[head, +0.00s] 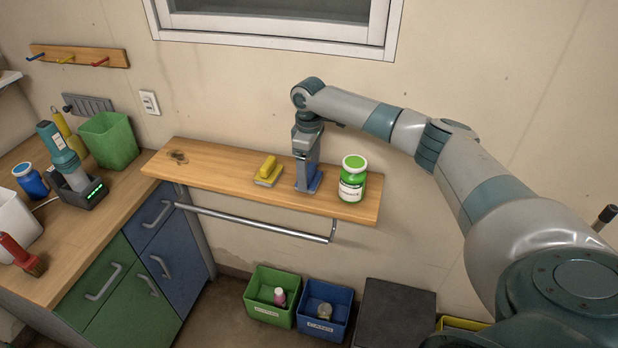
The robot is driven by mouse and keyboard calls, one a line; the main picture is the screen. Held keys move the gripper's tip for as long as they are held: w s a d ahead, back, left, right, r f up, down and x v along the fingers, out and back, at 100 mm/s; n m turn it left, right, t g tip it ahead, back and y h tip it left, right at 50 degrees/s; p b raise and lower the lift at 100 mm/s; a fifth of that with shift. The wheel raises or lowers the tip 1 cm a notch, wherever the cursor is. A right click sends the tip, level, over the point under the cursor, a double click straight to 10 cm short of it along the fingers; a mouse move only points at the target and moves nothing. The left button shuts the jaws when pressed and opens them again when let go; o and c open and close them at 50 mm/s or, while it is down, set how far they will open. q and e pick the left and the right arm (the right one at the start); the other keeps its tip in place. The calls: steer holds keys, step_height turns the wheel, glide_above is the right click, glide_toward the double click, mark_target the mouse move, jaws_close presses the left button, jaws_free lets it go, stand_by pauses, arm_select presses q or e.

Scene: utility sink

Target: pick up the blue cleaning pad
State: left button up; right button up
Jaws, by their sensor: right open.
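The blue cleaning pad (316,182) sits on the wooden wall shelf, under my right gripper. Only its lower blue part shows; the gripper hides the rest. My right gripper (305,180) points straight down at the pad, with its fingers low around or just in front of it. It is open, and I cannot tell whether the fingers touch the pad. My left gripper is not in view.
On the shelf (220,168), a yellow pad (268,171) is left of the gripper and a green-lidded bottle (353,179) stands close on its right. A metal rail (255,222) runs below. Green (272,296) and blue (324,310) bins are on the floor.

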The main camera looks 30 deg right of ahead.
mark_target(309, 168)
steer(key=c, duration=0.9)
steer(key=shift+r, duration=0.1)
steer(key=shift+r+b, duration=0.35)
steer(key=shift+r, duration=0.15)
step_height(309, 168, up, 8)
steer(key=b, duration=0.2)
steer(key=shift+w+f+b, duration=0.1)
steer(key=shift+f+b, duration=0.15)
steer(key=shift+b, duration=0.15)
steer(key=shift+r, duration=0.7)
